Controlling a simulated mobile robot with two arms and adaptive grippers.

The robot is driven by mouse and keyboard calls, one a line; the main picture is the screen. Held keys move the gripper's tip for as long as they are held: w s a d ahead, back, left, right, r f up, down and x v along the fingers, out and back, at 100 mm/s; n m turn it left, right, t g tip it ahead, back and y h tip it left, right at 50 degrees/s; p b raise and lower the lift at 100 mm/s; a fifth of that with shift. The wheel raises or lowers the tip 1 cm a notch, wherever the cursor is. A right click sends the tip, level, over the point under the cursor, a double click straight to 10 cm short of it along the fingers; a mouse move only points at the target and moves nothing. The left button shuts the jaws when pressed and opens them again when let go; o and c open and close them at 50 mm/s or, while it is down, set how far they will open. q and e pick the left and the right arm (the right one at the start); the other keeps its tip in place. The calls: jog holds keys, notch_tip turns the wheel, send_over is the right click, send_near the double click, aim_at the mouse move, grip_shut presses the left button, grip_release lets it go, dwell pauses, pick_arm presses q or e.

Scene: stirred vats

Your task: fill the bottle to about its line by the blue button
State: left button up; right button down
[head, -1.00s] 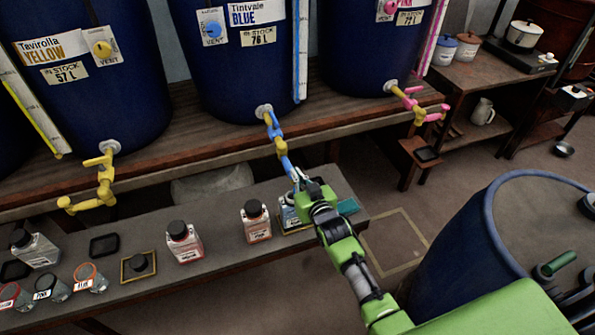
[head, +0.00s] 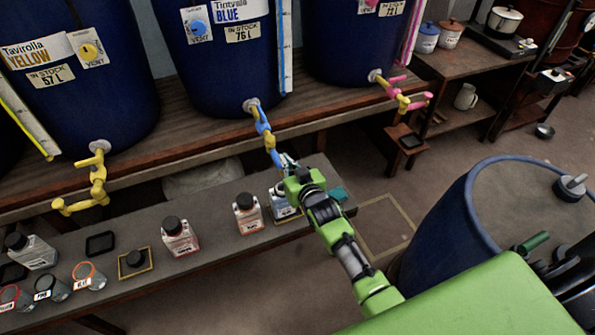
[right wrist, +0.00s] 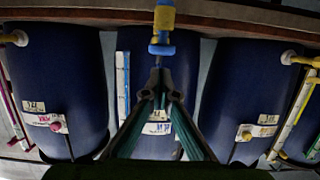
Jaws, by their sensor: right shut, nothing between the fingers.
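The blue vat (head: 222,80) has a round blue knob (head: 198,27) on its vent label. Its blue and yellow tap (head: 263,133) reaches down over the bench. A clear bottle (head: 284,208) stands on a framed mat below the tap, partly hidden by my right gripper; its line and fill level cannot be made out. My right gripper (head: 286,163) is shut and empty, close by the tap's lower end. In the right wrist view its fingertips (right wrist: 159,78) meet just short of the tap's blue part (right wrist: 162,48); contact is unclear. My left gripper is not in view.
Black-capped bottles (head: 248,213) and open jars (head: 90,275) stand along the low bench. The yellow tap (head: 96,180) is left and the pink tap (head: 403,97) right. A large blue drum (head: 455,225) stands on the right. The floor square (head: 385,225) is clear.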

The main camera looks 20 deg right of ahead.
jog(key=r+b+v, duration=0.1)
jog(key=v, duration=0.9)
jog(key=shift+w, duration=0.1)
dwell(0.6)
